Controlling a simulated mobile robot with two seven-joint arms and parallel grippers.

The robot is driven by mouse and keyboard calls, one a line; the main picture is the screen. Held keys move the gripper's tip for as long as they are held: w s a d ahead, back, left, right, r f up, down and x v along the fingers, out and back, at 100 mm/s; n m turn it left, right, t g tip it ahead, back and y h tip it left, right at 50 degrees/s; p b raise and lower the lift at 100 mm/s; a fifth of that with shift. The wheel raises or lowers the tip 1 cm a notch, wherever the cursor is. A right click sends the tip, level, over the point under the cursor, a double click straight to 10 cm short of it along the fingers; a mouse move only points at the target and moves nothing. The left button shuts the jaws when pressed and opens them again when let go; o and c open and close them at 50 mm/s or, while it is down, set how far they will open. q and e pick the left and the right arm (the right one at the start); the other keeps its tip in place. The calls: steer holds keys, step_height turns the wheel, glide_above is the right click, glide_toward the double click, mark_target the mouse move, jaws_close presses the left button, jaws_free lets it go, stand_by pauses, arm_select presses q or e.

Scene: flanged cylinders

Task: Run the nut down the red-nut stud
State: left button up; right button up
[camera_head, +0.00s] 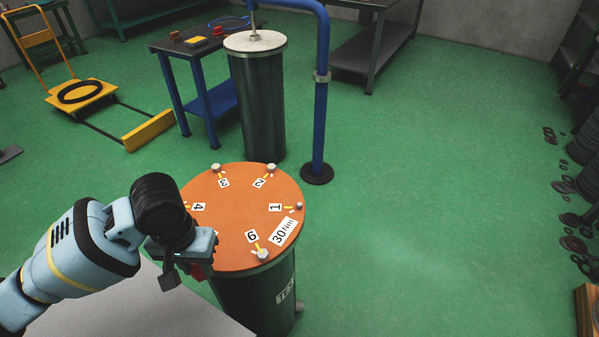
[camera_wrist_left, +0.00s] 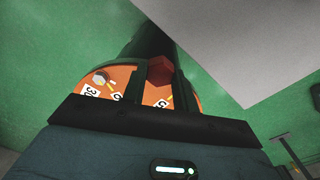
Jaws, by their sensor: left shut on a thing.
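The green cylinder with an orange flange (camera_head: 240,205) stands at the centre of the head view. Silver nuts or bolt heads sit around its rim, including one by label 6 (camera_head: 263,255). My left gripper (camera_head: 192,268) is at the flange's near left edge. It is shut on the red nut (camera_wrist_left: 160,70), which shows between the dark fingers in the left wrist view. Only a small red patch of it (camera_head: 198,272) shows in the head view. The stud under the nut is hidden, so I cannot tell how far down the nut sits. My right gripper is out of view.
A second cylinder with a pale lid (camera_head: 255,42) and a blue post (camera_head: 319,125) stand behind. A grey surface (camera_head: 150,305) lies at the near left. A blue-legged table (camera_head: 190,47) and yellow trolley (camera_head: 80,92) stand farther back.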

arm_select(q)
steer(key=shift+n, duration=0.3)
steer(key=s+f, duration=0.1)
steer(key=f, duration=0.1)
steer(key=s+a+f, duration=0.1)
steer(key=s+f, duration=0.1)
steer(key=f, duration=0.1)
steer(key=s+f, duration=0.2)
steer(key=shift+a+f, duration=0.15)
steer(key=shift+f, duration=0.1)
